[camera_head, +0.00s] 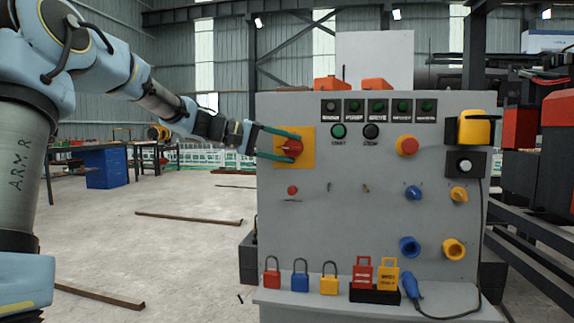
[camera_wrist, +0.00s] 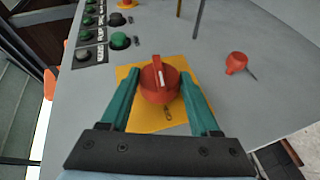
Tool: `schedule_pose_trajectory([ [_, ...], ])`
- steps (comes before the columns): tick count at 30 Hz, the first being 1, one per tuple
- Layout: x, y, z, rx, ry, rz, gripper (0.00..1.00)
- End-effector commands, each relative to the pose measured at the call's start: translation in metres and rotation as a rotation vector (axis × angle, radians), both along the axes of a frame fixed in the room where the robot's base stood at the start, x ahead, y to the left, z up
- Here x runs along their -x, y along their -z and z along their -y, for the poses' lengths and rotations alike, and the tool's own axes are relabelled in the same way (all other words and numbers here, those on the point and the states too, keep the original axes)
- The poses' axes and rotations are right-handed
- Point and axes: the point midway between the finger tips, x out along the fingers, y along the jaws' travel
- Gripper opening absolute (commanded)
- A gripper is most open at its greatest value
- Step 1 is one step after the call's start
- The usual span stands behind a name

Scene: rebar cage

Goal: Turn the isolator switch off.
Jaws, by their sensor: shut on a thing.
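The isolator switch is a red rotary knob (camera_head: 296,148) on a yellow square plate (camera_head: 308,160), at the upper left of the grey panel. In the wrist view the red knob (camera_wrist: 158,84) has a raised handle with a white mark, lying roughly along the picture's vertical. My gripper (camera_head: 290,146) reaches it from the left. Its two green fingers stand on either side of the knob in the wrist view (camera_wrist: 160,74), and it is shut on the knob. The exact finger contact is partly hidden.
The panel (camera_head: 340,230) also carries green and black push buttons (camera_head: 338,131), a red mushroom button (camera_head: 407,146) and blue and yellow sockets (camera_head: 410,247). Padlocks (camera_head: 300,275) and red and yellow tags (camera_head: 362,273) stand on the ledge below. A small red knob (camera_wrist: 236,63) sits near the switch.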

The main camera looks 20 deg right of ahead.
Motion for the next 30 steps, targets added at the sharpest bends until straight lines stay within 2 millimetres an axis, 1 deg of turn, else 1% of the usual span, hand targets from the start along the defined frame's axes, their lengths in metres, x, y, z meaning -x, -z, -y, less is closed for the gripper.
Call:
schedule_pose_trajectory([
  [1,-0.0002,0.0053,0.0000,0.021,0.001,-0.013,0.07],
  [9,-0.0001,0.0026,0.0002,0.088,0.001,-0.062,0.07],
  [24,0.0005,0.0004,0.0007,0.102,0.001,-0.074,0.07],
  [25,0.0005,0.0004,0.0007,0.102,0.001,-0.074,0.64],
  [30,0.0004,0.0008,0.0005,0.101,0.001,-0.073,0.83],
])
